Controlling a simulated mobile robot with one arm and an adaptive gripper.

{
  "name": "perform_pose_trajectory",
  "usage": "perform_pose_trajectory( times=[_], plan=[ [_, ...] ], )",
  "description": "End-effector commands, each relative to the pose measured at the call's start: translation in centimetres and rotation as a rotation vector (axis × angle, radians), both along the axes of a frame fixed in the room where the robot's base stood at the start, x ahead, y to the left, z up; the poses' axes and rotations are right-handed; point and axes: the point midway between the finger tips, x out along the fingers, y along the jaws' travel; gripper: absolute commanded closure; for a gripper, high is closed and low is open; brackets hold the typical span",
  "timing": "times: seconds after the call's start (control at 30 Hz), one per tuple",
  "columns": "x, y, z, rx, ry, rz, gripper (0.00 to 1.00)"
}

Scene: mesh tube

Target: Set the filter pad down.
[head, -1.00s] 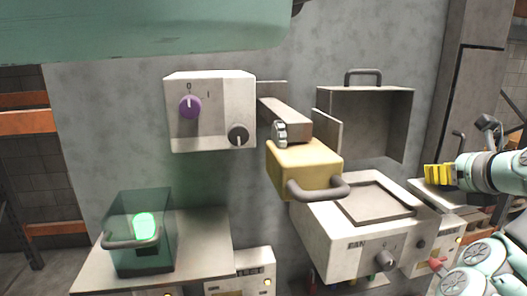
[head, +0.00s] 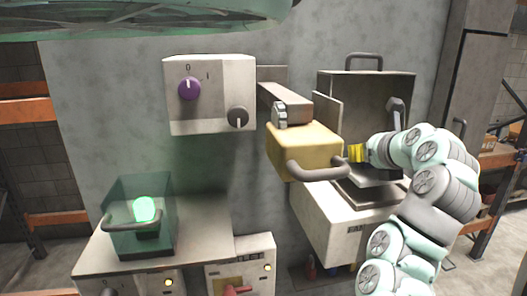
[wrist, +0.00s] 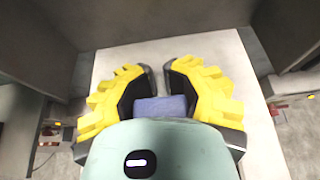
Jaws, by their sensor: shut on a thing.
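The filter pad (wrist: 160,107) is a small blue block between my gripper's yellow fingers in the wrist view. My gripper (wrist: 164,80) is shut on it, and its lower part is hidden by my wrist. In the head view my gripper (head: 357,153) is just right of the yellow box's handle, above the white fan box (head: 325,215). The pad cannot be made out there. In the wrist view a pale flat surface (wrist: 205,48) lies below the pad; whether they touch is unclear.
The open grey lid (head: 345,88) stands behind the fan box. The yellow box (head: 300,142) with a grey handle juts out close to my gripper's left. A green transparent bin (head: 125,240) with a glowing disc (head: 144,208) stands on the left ledge (head: 205,235).

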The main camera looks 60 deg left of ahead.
Motion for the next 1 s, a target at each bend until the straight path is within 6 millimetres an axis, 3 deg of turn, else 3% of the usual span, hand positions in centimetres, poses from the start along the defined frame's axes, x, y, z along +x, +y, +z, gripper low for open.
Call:
perform_pose_trajectory(
  times=[0.3,0.73,0.77,1.0],
  plan=[
    [0.2,-0.3,-2.7,-0.006,0.005,-0.005,1.00],
    [0.3,-0.3,-3.4,0.001,0.002,-0.008,1.00],
    [0.3,-0.3,-3.4,0.000,0.001,-0.008,0.81],
    [0.3,-0.3,-3.4,-0.001,0.000,-0.008,0.56]
  ],
)
